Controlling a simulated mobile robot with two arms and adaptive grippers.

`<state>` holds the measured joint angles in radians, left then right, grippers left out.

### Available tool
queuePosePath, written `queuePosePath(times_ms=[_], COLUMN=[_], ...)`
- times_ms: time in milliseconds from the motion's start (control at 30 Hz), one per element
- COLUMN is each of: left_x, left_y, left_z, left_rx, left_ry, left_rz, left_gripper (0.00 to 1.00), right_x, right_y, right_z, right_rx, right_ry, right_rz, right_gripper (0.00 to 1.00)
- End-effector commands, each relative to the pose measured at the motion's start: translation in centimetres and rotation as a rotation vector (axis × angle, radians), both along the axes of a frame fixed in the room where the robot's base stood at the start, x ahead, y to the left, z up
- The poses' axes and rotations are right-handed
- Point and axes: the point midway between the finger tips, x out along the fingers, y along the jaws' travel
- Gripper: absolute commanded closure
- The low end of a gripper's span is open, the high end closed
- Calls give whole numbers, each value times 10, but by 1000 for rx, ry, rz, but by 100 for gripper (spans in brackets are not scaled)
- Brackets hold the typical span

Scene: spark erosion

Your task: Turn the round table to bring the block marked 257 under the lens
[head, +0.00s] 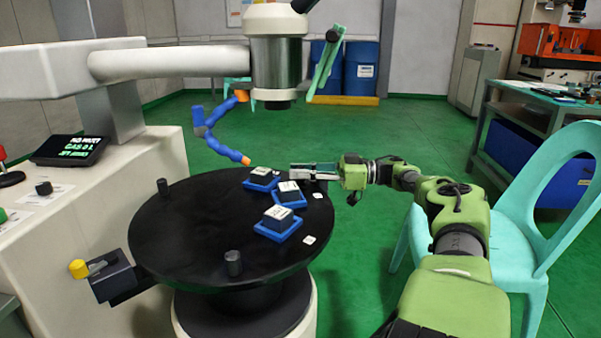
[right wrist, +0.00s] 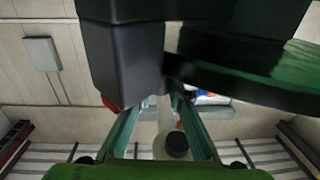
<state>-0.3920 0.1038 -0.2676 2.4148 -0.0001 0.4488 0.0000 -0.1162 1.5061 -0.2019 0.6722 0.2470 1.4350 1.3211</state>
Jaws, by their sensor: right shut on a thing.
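The round black table (head: 190,230) carries three dark blocks with white tops in blue trays: a far one (head: 261,173), a middle one (head: 288,188) and a near one (head: 277,215). Their numbers are too small to read. The lens (head: 275,98) hangs under a grey cylinder above the table's far side. My right gripper (head: 300,171) is at the table's far right rim, beside the blocks, shut on a dark post that it mostly hides. In the right wrist view the dark post (right wrist: 125,60) stands at my fingertips, beside the table's rim (right wrist: 245,85). My left gripper is not in view.
Dark posts stand on the table at the left (head: 162,186) and front (head: 233,262). A yellow-knobbed fitting (head: 110,277) sits at its left edge. A turquoise chair (head: 545,215) stands right of my arm.

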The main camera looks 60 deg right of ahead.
Motion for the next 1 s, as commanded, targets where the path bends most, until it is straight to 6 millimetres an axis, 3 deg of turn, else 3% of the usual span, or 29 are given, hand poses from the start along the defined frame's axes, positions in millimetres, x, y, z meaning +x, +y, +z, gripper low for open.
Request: queuePosePath(times_ms=[100, 133, 200, 567, 900, 1000], left_x=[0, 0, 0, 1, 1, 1], left_y=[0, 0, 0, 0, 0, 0], left_z=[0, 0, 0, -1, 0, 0], left_rx=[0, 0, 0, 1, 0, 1], left_ry=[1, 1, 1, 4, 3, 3], left_rz=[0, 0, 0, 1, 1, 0], left_gripper=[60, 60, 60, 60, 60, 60], right_x=[0, 0, 0, -2, -46, -51], right_y=[1, 1, 1, -1, -27, -30], right_z=[-2, -2, -1, -1, 0, 2], right_rx=[1, 1, 1, 0, 0, -3], right_ry=[3, 3, 3, 2, -4, -7], right_rz=[3, 3, 3, 0, -4, -1], right_gripper=[100, 78, 66, 66, 66, 66])
